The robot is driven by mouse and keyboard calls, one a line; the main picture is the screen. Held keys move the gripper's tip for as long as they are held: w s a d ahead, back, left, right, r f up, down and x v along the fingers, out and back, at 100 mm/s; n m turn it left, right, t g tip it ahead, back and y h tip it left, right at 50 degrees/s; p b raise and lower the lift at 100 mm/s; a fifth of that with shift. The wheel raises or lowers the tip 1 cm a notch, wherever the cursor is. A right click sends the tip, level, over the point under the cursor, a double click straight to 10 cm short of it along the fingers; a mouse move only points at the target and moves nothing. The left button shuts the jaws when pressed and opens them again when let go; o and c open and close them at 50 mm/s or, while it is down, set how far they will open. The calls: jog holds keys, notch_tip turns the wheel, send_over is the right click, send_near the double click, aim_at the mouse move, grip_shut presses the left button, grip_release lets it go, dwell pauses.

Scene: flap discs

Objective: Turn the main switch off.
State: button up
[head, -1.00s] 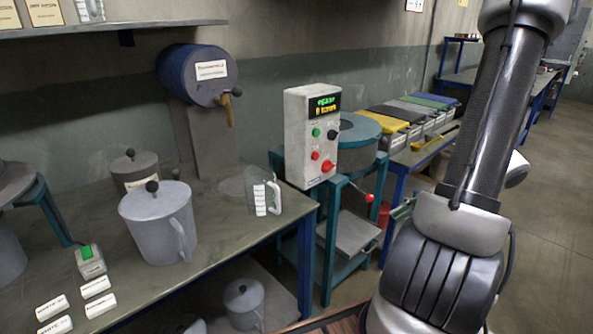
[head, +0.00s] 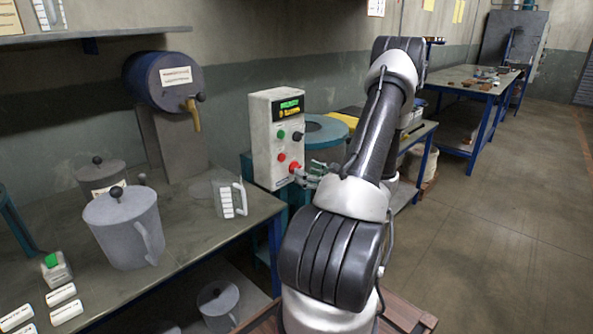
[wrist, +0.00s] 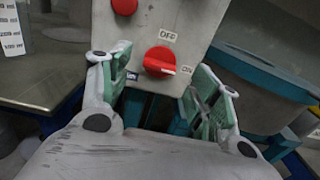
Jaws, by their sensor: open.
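The main switch (wrist: 160,61) is a red rotary knob on the grey control box (head: 264,140). In the wrist view, OFF is printed above it and ON at its right; its white mark points right, toward ON. In the head view the switch (head: 295,168) sits low on the box's front, at its right. My gripper (wrist: 163,72) is open, its green-padded fingers on either side of the knob. I cannot tell whether they touch it. In the head view my gripper (head: 313,172) is partly hidden by my arm, close to the switch.
A red button (wrist: 125,5) is just above the switch. The box display (head: 289,108) is lit. A glass jug (head: 230,198) and grey lidded pot (head: 124,225) stand on the left bench. A teal round-topped machine (head: 325,130) is behind the box. Open floor lies at right.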

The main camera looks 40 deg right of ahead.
jog(key=w, duration=0.4)
jog(key=shift+a, duration=0.1)
jog(key=c, duration=1)
